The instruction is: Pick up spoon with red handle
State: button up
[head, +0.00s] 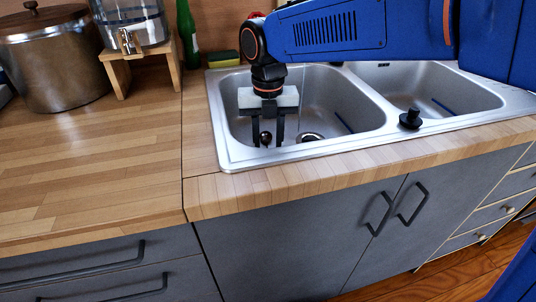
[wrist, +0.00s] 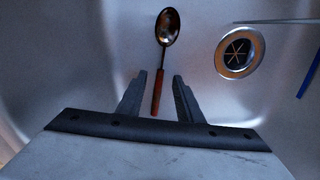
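The spoon with the red handle (wrist: 157,92) lies in the left basin of the sink (head: 231,155). In the wrist view its dark metal bowl points up the picture and its handle runs down between my fingers. In the head view only its dark bowl (head: 266,137) shows, between the fingers. My gripper (wrist: 160,80) is open and points down into the left basin. Its fingers stand either side of the handle, with a gap on each side. I cannot tell how far the fingertips are above the basin floor.
A round drain (wrist: 239,52) lies right of the spoon. A thin rod and a blue item (wrist: 311,74) are at the right edge of the wrist view. Basin walls surround my gripper. A metal pot (head: 60,65), a glass dispenser (head: 130,22) and a green bottle (head: 187,30) stand behind left.

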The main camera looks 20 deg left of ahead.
jog(key=shift+f, duration=0.55)
grip_shut()
